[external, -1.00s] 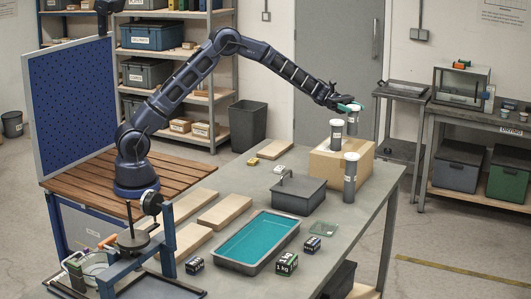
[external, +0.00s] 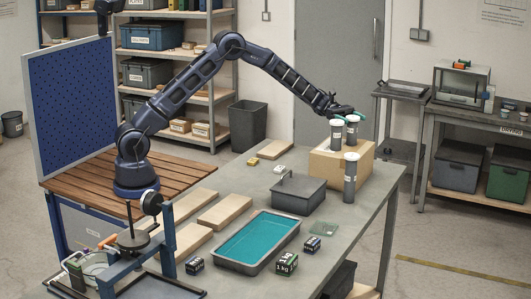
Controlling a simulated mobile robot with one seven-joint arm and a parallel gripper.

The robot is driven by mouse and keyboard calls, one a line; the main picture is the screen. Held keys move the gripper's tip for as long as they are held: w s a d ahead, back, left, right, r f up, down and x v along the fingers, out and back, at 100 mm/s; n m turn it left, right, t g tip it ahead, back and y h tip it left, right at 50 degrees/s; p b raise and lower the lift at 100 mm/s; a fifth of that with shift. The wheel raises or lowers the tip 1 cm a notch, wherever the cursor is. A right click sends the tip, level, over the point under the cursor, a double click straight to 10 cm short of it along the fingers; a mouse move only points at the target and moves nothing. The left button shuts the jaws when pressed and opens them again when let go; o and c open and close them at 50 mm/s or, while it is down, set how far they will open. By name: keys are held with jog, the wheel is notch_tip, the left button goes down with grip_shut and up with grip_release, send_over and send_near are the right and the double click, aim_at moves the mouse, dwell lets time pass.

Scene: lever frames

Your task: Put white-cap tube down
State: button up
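Three dark grey tubes with pale caps are in view. One tube (external: 352,133) stands upright at the back of the cardboard box top (external: 326,160), just below my gripper. A second tube (external: 336,138) stands upright on the box to its left. A third tube (external: 350,180) stands upright in front of the box. All three caps look whitish, so I cannot tell them apart by cap. Whether a finger touches a cap is too small to tell.
A dark lidded box (external: 298,196) with a handle stands left of the cardboard box. A tray with a teal inside (external: 259,240), small labelled blocks (external: 287,264) and wooden boards (external: 224,211) lie nearer. The table's right edge is close to the front tube.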

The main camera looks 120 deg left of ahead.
jog(key=shift+r, duration=0.15)
jog(key=v, duration=1.2)
jog(key=shift+d, duration=0.1)
